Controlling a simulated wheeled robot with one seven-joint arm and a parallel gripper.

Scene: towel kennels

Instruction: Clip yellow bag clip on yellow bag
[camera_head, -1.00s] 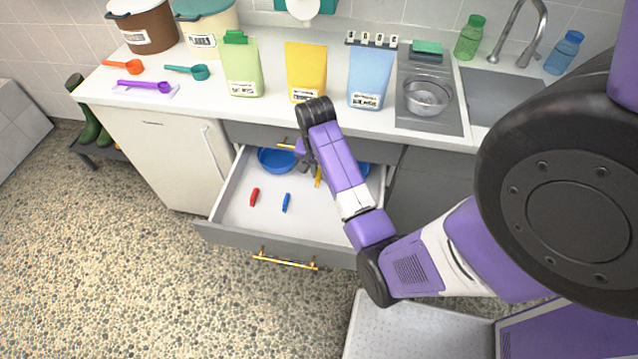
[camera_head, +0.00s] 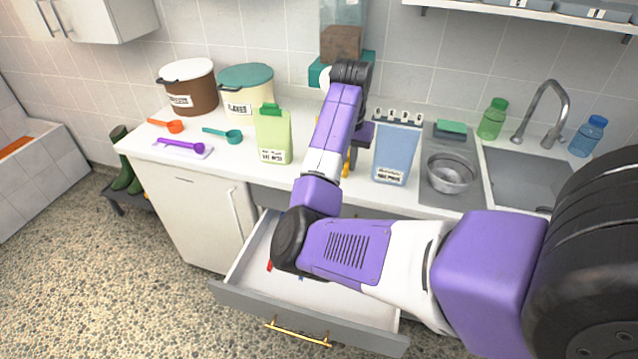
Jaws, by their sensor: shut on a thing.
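My gripper (camera_head: 357,145) is raised over the counter, between the green bag (camera_head: 272,136) and the blue bag (camera_head: 397,150). My forearm covers most of it, and its fingertips are hard to make out. It is shut on the yellow bag clip, which is mostly hidden. The yellow bag is almost wholly behind my arm. A small yellow strip (camera_head: 347,161) shows beside the arm; I cannot tell whether it is bag or clip. The gap between clip and bag top cannot be seen.
The drawer (camera_head: 368,334) below stands open, with a red clip (camera_head: 269,266) partly visible. A metal bowl (camera_head: 451,173) and sink are on the right. A dispenser (camera_head: 342,40) hangs behind.

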